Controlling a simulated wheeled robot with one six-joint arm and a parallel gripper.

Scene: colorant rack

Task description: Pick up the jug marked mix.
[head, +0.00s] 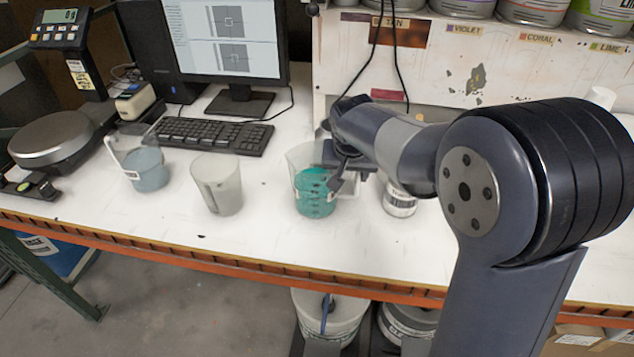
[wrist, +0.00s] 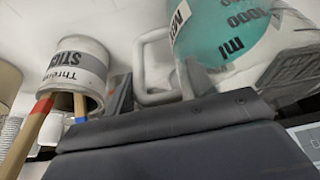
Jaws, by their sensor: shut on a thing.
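A clear jug (head: 315,195) with teal liquid stands upright on the white bench, its handle to the right. In the wrist view the jug (wrist: 235,40) shows "1000 ml" and a small white label, cut off and not fully readable. My gripper (head: 350,175) is at the jug's right side. In the wrist view the handle (wrist: 145,70) lies between my fingers, and my gripper is shut on it. I cannot tell if the jug's base is off the bench. A jug with blue-grey liquid (head: 148,170) and a pale jug (head: 217,185) stand to the left.
A can of sticks (head: 399,200) stands close right of my gripper, and also in the wrist view (wrist: 80,70). A keyboard (head: 212,136) and monitor (head: 232,40) are behind; a scale (head: 52,138) is at left. The bench's orange front edge (head: 200,247) is near.

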